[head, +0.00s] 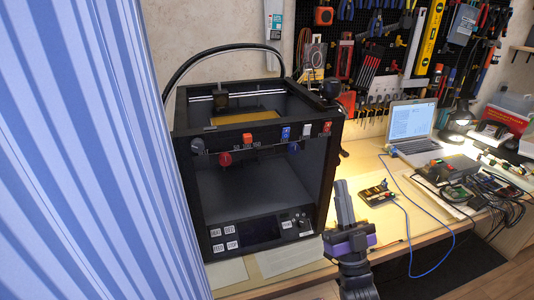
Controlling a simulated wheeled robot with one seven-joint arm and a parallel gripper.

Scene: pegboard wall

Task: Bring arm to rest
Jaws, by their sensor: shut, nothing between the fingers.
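My gripper (344,203) shows in the head view at the lower middle, in front of the bench and beside the right front edge of the black 3D printer (263,236). Its grey fingers point up and are together, with nothing between them. The purple body of my gripper sits just below the fingers. The rest of my arm runs down out of the bottom of the picture.
A blue striped curtain (85,150) fills the left side. The wooden bench (365,160) carries a small circuit board (377,194), a blue cable (436,262), a laptop (411,127) and electronics. Tools hang on the black pegboard (345,20) behind. Floor shows at lower right.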

